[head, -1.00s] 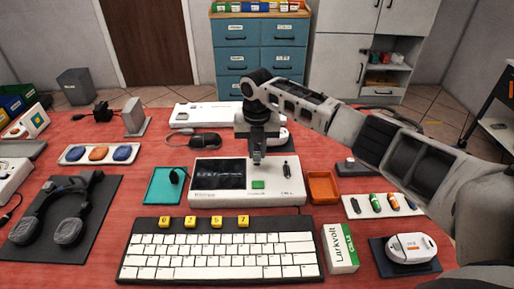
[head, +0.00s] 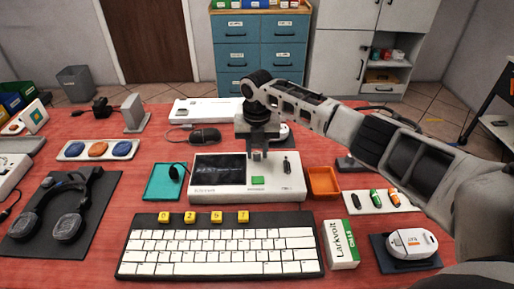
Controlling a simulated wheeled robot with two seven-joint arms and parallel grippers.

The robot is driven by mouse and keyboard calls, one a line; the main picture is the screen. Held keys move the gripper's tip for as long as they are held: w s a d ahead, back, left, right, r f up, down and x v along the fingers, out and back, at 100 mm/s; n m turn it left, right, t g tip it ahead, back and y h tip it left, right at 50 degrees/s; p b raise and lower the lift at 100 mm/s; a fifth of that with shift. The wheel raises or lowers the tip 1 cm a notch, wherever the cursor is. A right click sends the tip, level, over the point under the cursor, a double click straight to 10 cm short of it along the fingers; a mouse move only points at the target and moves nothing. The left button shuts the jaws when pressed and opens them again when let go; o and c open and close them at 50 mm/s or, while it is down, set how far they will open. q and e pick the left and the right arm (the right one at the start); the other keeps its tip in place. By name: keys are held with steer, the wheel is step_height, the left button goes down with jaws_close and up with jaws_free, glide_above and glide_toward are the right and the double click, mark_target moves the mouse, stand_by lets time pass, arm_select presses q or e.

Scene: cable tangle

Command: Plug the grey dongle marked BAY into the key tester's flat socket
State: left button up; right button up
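The key tester (head: 210,193) is a white box with a dark screen and a green patch on its front, in the middle of the table. A dark upright oval (head: 287,165) shows on its right part; I cannot tell whether it is a socket or a key. My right gripper (head: 258,155) points down over the tester, just behind the green patch. A small pale spot shows between its fingertips, too small to identify. No BAY marking is readable, and I cannot make out the grey dongle for certain. The flat socket is not distinguishable. My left gripper is not in view.
A white rack (head: 408,206) with dark, green and orange sticks lies right of an orange tray (head: 322,184). A teal tray (head: 158,194) is on the left. A keyboard (head: 220,246) and a Larkvolt box (head: 340,245) stand in front. Headphones (head: 68,222) lie at left.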

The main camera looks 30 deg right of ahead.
steer(key=shift+o, duration=1)
steer(key=shift+r, duration=0.2)
step_height(320, 180, up, 16)
steer(key=shift+f+b, duration=0.25)
steer(key=shift+b, duration=0.1)
